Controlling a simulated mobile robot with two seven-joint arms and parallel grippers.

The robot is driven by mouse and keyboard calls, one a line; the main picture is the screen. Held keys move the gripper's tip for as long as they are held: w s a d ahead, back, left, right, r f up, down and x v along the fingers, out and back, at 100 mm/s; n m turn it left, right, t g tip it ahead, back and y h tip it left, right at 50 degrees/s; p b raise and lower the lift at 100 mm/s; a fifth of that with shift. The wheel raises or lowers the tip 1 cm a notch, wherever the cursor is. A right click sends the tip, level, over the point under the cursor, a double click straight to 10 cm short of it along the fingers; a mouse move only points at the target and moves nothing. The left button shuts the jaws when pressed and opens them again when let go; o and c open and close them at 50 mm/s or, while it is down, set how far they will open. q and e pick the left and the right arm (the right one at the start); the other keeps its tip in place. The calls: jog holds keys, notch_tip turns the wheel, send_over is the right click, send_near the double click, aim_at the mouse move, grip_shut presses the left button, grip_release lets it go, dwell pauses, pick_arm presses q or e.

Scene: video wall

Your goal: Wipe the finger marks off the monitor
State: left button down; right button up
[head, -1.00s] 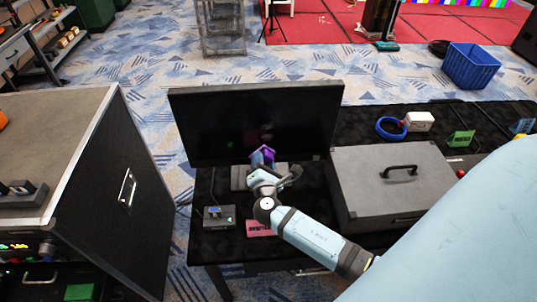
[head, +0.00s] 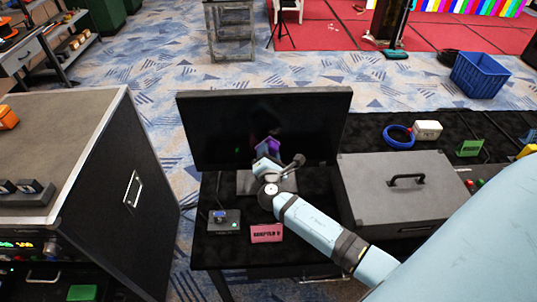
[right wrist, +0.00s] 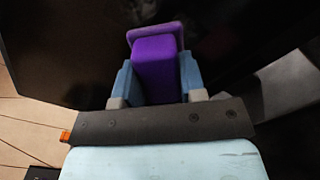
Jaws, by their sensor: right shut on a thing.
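The black monitor (head: 225,125) stands upright on a dark-topped table, its screen facing me. My right gripper (head: 267,156) is in front of the lower middle of the screen. It is shut on a purple wiping block (head: 269,145). In the right wrist view the block (right wrist: 155,68) sits between the two blue fingers, its wider end towards the dark screen (right wrist: 65,45). I cannot tell whether it touches the glass. A faint paler patch shows on the screen above the block; I cannot tell whether it is a mark or a reflection. My left gripper is out of view.
A small box with a display (head: 223,221) and a pink label card (head: 266,233) lie before the monitor. A grey case (head: 385,200) with a black handle stands close on the right. A tall black flight case (head: 130,190) stands at the left, beyond a floor gap.

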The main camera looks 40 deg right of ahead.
aim_at(268, 140)
jog(key=shift+b+x, duration=0.3)
jog(key=shift+x, duration=0.7)
dwell(0.5)
jog(key=shift+s+d, duration=0.55)
jog(key=shift+d, duration=0.3)
jog(key=shift+s+d, duration=0.6)
jog(key=shift+d, duration=0.2)
jog(key=shift+w+r+p, duration=0.15)
jog(key=shift+r+p, duration=0.6)
jog(key=shift+r, duration=0.05)
jog(key=shift+w+a+b, duration=0.25)
jog(key=shift+w+a, duration=0.25)
jog(key=shift+a, duration=0.35)
jog(key=shift+w+a+b, duration=0.25)
jog(key=shift+w+a, duration=0.25)
jog(key=shift+a, duration=0.35)
jog(key=shift+w+r+p, duration=0.1)
jog(key=shift+r+p, duration=0.55)
jog(key=shift+r, duration=0.15)
jog(key=shift+s+d, duration=0.55)
jog(key=shift+d, duration=0.35)
jog(key=shift+s+d, duration=0.6)
jog(key=shift+d, duration=0.3)
